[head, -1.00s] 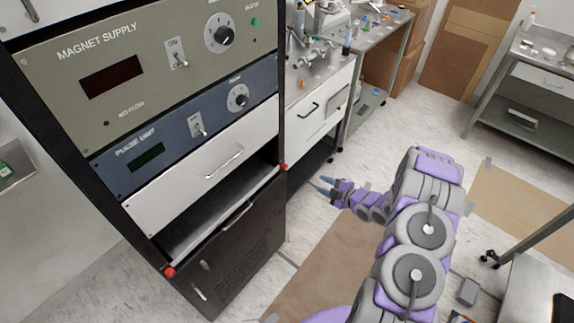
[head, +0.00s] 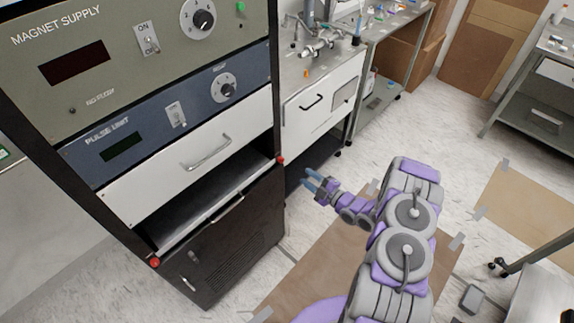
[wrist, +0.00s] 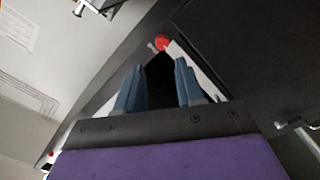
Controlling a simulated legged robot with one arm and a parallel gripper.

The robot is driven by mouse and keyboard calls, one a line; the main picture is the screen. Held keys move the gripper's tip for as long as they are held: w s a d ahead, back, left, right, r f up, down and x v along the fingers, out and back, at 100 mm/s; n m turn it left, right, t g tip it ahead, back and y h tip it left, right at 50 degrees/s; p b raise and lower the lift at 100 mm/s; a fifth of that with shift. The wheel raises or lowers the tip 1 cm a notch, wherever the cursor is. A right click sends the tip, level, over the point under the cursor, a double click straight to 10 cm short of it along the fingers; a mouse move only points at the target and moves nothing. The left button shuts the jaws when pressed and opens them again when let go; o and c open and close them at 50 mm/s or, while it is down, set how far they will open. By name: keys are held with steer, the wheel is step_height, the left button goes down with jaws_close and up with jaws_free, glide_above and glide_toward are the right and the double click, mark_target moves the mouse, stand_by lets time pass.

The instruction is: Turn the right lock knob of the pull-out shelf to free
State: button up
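The right lock knob (head: 280,160) is a small red knob on the right post of the rack, at the right end of the pull-out shelf (head: 192,206). A red left knob (head: 154,263) sits at the shelf's other end. My gripper (head: 312,180) is open and empty, to the right of the right knob and apart from it, fingers pointing at the rack. In the wrist view, a red knob (wrist: 162,42), seemingly the right one, shows just beyond the gap between the blue fingertips (wrist: 159,68). Its turn angle is too small to read.
A white drawer with a handle (head: 207,153) is above the shelf, and a dark cabinet door (head: 225,245) below it. A steel bench (head: 318,80) stands right of the rack. The floor (head: 395,135) behind my arm is mostly clear. A wheeled cart (head: 540,290) is at the lower right.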

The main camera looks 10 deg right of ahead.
mark_target(283, 161)
steer(key=x, duration=0.3)
steer(key=a+b+x, duration=0.1)
steer(key=x, duration=0.3)
steer(key=s+b+x, duration=0.1)
steer(key=x, duration=0.2)
steer(key=shift+w+a+r, duration=0.1)
steer(key=shift+a+r, duration=0.2)
steer(key=shift+a, duration=0.05)
steer(key=shift+w+d+r, duration=0.1)
steer(key=shift+d, duration=0.25)
steer(key=shift+w+a+f, duration=0.1)
steer(key=shift+w+f, duration=0.2)
steer(key=shift+w, duration=0.25)
steer(key=shift+a, duration=0.5)
steer(key=shift+c, duration=1.3)
steer(key=shift+d+f, duration=0.1)
steer(key=shift+d, duration=0.1)
steer(key=c, duration=0.3)
steer(key=shift+s+d, duration=0.1)
steer(key=shift+d, duration=0.3)
jaws_close()
steer(key=shift+f, duration=0.1)
steer(key=shift+a, duration=0.15)
